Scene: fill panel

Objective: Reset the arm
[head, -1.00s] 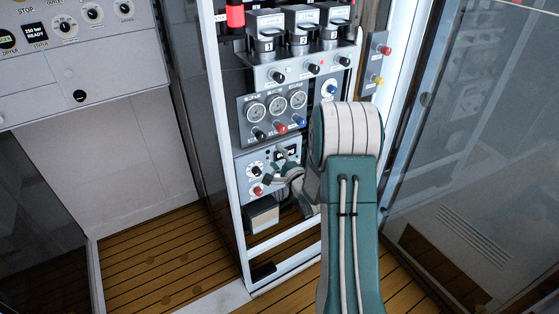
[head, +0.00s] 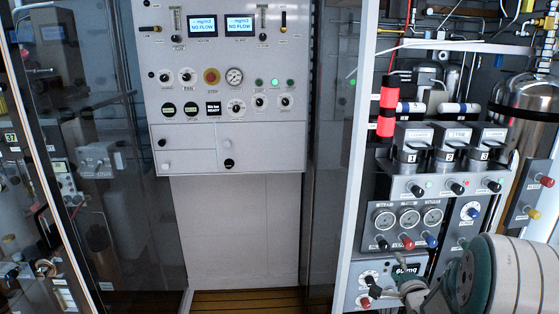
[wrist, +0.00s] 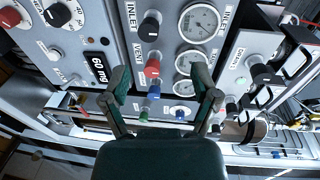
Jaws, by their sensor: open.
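My gripper (wrist: 163,88) is open and empty in the wrist view. Its two dark green fingers are spread in front of the fill panel (wrist: 110,32), with red and blue knobs showing between them. In the head view my gripper (head: 386,291) is small and partly hidden, in front of the lower module with the "60mg" display (head: 405,269). My arm fills the lower right corner there. I cannot tell whether the fingers touch the panel.
A grey control panel (head: 225,90) with "NO FLOW" screens stands at the left, beside dark glass panels. A metal cylinder (head: 522,110) stands at the far right.

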